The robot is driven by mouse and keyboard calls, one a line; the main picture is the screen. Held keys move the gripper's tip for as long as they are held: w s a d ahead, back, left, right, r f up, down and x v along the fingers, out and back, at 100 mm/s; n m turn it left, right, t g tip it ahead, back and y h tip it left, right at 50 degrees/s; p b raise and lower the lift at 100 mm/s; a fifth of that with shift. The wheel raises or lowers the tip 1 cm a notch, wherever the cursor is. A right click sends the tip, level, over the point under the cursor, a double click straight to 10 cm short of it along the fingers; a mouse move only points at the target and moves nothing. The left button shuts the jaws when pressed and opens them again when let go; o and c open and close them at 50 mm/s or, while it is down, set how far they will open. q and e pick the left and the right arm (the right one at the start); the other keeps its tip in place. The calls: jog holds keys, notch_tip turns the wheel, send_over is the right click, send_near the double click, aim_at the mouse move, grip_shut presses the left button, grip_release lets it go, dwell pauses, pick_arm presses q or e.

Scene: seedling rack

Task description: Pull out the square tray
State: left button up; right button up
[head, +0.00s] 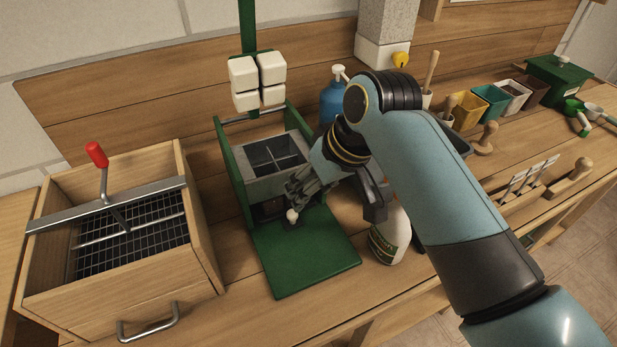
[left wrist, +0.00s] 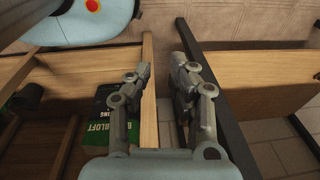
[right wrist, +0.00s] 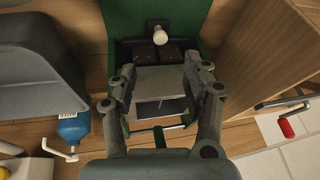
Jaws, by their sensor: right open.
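The square metal tray (head: 262,180), with a cross divider, sits inside the green press stand (head: 305,255). A pale round knob (head: 292,215) on a dark piece stands out low at its front; the right wrist view shows the knob (right wrist: 160,34) by dark brown blocks (right wrist: 150,53). I cannot tell exactly how knob and tray join. My right gripper (head: 299,190) is at the tray's front, above the knob. In its wrist view the gripper (right wrist: 158,72) is open, fingers apart and not closed on the knob. My left gripper (left wrist: 161,68) is open and empty, away from the press.
A wooden sieve box (head: 110,270) with a red-handled bar stands left of the press. A blue pump bottle (head: 331,103) is behind, and a white spray bottle (head: 388,240) is close right. Several pots line the back right. White blocks (head: 257,80) hang above the tray.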

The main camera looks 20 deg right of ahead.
send_over(294, 213)
jog(key=s+d, duration=0.1)
jog(key=s, duration=0.1)
notch_tip(294, 213, down, 5)
jog(key=shift+r, duration=0.1)
jog(key=x, duration=0.4)
jog(key=shift+d, duration=0.1)
pick_arm(q)
jog(key=shift+s+f, duration=0.25)
jog(key=shift+s, duration=0.4)
pick_arm(e)
jog(key=shift+w+f, duration=0.25)
jog(key=shift+f, duration=0.4)
grip_shut()
